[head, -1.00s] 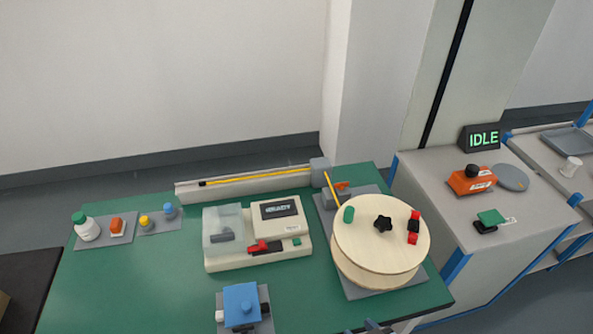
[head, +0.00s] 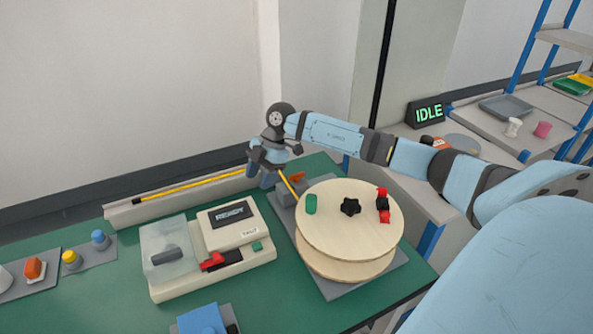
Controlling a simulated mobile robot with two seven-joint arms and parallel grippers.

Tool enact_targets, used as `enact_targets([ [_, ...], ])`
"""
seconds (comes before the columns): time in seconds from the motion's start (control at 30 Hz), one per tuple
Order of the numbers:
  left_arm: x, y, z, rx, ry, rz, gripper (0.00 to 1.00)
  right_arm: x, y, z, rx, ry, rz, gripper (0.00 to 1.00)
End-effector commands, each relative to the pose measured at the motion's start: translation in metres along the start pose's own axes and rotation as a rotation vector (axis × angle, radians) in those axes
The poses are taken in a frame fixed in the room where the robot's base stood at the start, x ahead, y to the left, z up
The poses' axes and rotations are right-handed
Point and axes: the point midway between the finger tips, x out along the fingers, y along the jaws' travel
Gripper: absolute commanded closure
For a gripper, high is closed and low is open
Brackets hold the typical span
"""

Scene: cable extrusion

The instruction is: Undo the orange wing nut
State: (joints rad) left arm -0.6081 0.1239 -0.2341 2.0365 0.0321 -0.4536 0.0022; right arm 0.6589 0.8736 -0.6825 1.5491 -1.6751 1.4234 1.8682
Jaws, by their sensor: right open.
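The yellow cable (head: 190,187) lies along the channel and comes out beside the grey block towards the reel. My left gripper is out of view.
The wooden reel (head: 335,218) carries a green peg, a black star knob and a red-and-black clip. A beige device (head: 160,289) marked READY stands left of it.

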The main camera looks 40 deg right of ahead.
Motion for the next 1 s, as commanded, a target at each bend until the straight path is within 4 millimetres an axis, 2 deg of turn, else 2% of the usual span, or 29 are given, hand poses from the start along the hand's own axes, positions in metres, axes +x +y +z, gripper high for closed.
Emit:
enact_targets([
  [0.03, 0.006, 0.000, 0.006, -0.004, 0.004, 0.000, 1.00, -0.025, 0.007, 0.030, 0.075, -0.126, -0.002, 0.53],
  [0.13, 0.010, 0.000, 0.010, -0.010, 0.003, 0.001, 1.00, -0.070, 0.010, 0.070, 0.226, -0.318, -0.004, 0.53],
  [0.23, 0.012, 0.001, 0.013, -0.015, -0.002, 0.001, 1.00, -0.101, 0.009, 0.093, 0.330, -0.435, 0.004, 0.53],
  [0.33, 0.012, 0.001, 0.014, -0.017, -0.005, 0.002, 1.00, -0.113, 0.007, 0.103, 0.382, -0.487, 0.010, 0.53],
  [0.47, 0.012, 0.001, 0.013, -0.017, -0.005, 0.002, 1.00, -0.105, 0.006, 0.110, 0.393, -0.496, 0.008, 0.53],
  [0.8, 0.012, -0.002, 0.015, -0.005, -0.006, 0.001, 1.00, -0.042, 0.000, 0.142, 0.390, -0.493, 0.007, 0.53],
  [1.0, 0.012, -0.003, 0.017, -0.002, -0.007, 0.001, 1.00, -0.011, -0.003, 0.157, 0.389, -0.491, 0.009, 0.53],
])
